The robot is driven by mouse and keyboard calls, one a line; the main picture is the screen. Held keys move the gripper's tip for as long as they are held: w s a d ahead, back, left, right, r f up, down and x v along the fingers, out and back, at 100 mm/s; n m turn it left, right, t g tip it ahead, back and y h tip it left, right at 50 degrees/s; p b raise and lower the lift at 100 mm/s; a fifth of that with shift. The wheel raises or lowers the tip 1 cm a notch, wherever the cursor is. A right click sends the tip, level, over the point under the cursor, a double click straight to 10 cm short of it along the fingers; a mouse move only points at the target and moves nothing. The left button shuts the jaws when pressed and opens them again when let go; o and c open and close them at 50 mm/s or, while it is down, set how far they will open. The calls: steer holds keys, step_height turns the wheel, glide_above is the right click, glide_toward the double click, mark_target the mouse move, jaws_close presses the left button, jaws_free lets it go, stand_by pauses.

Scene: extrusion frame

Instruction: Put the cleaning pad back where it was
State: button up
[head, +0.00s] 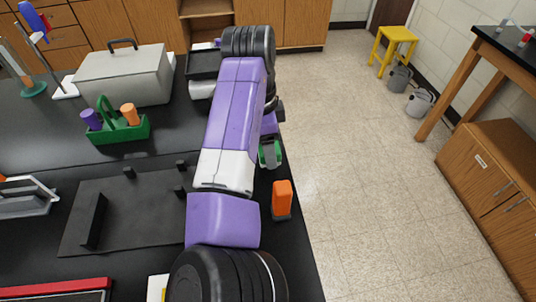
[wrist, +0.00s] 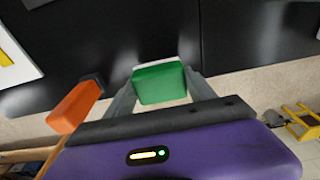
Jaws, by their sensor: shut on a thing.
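The cleaning pad is a green block with a white layer along one side. My gripper (wrist: 161,84) is shut on the cleaning pad (wrist: 160,86), with one grey finger on each side of it in the wrist view. In the head view the pad (head: 270,154) shows partly beyond my purple and white arm, near the right edge of the black table. My gripper is mostly hidden there. Whether the pad touches the table cannot be told.
An orange block with a grey base (head: 282,197) stands at the table's right edge; it also shows in the wrist view (wrist: 74,107). A dark plate with pegs (head: 130,215), a green caddy (head: 120,130) and a grey box (head: 125,75) are left of my arm. Open floor lies right.

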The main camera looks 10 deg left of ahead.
steer(key=shift+f, duration=1.9)
steer(key=o, duration=1.3)
steer(key=shift+f, duration=0.15)
steer(key=r, duration=0.4)
steer(key=a+r, duration=0.1)
steer(key=r, duration=0.7)
steer(key=shift+s+a+r, duration=0.15)
steer(key=shift+s, duration=0.05)
